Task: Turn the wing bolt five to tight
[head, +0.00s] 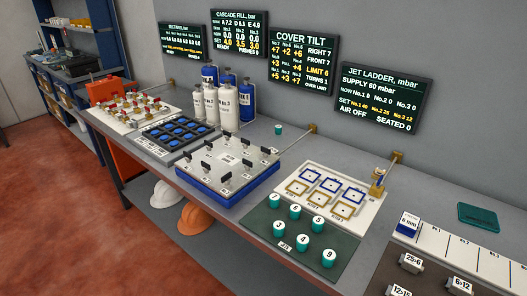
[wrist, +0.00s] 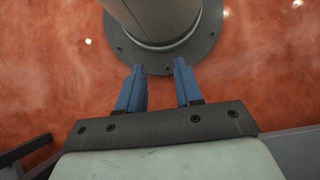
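The grey cover plate (head: 262,158) lies on a blue box (head: 213,198) in the middle of the bench in the head view. Several black wing bolts (head: 231,176) stand upright on it. Their number labels are too small to read, so I cannot tell which is five. The COVER TILT screen (head: 303,62) on the wall shows RIGHT 7, LIMIT 6 and OVER LIMIT. My gripper (wrist: 160,90) shows only in the wrist view. Its two blue fingers are apart with nothing between them, above red floor and away from the bolts.
White and blue bottles (head: 228,105) stand behind the cover. A tray with blue round pieces (head: 173,134) is to its left. A green mat with numbered teal caps (head: 300,245) and a white board with square frames (head: 328,190) are to its right. A small teal piece (head: 278,129) stands behind.

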